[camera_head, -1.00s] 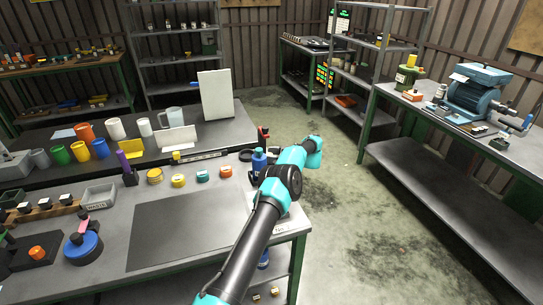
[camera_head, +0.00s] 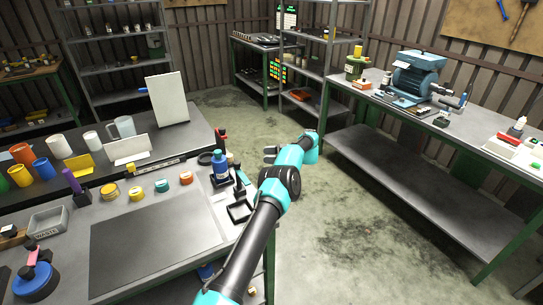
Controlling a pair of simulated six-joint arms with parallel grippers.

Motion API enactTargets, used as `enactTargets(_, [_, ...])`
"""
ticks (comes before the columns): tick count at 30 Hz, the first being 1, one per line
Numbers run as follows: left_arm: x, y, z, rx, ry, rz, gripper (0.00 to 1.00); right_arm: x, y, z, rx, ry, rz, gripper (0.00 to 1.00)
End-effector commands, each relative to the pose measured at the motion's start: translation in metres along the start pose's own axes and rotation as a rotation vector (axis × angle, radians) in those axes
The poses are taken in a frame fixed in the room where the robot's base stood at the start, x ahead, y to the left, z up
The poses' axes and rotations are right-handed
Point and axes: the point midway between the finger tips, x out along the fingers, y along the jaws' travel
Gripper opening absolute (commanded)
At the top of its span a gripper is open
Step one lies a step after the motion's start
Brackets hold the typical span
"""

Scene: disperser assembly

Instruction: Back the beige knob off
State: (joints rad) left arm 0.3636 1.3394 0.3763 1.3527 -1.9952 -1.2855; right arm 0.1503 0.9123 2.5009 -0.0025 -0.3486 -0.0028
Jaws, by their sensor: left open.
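My left gripper (camera_head: 268,154) shows as grey fingers beyond the teal wrist, to the right of the workbench (camera_head: 155,243). It is open, and I see nothing between the fingers. A blue bottle (camera_head: 220,172) stands near the bench's right edge, to the left of the gripper. A small pale beige piece (camera_head: 230,158) shows partly behind the bottle; it is too small to tell whether it is the beige knob. A black stand with a square frame (camera_head: 240,211) is beside the bottle, near my arm. My right gripper is not in view.
Yellow, teal and orange round parts, such as the orange one (camera_head: 186,178), sit behind the dark mat. A white panel (camera_head: 166,101) stands at the back. A second bench (camera_head: 390,104) at right holds a blue machine (camera_head: 416,76). Open floor lies between.

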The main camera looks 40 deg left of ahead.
Motion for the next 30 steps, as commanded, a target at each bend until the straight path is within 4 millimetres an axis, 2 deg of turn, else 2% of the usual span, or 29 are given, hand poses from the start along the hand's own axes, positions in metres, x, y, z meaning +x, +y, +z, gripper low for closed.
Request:
enactTargets(14, [0.002, 0.001, -0.003, 0.001, -0.002, 0.011, 0.60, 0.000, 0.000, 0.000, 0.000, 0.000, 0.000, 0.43])
enactTargets(24, [0.009, 0.007, -0.032, 0.025, -0.054, 0.200, 0.60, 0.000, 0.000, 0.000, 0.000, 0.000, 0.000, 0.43])
enactTargets(30, [0.014, -0.004, -0.048, 0.048, -0.118, 0.335, 0.60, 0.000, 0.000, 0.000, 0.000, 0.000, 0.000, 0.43])
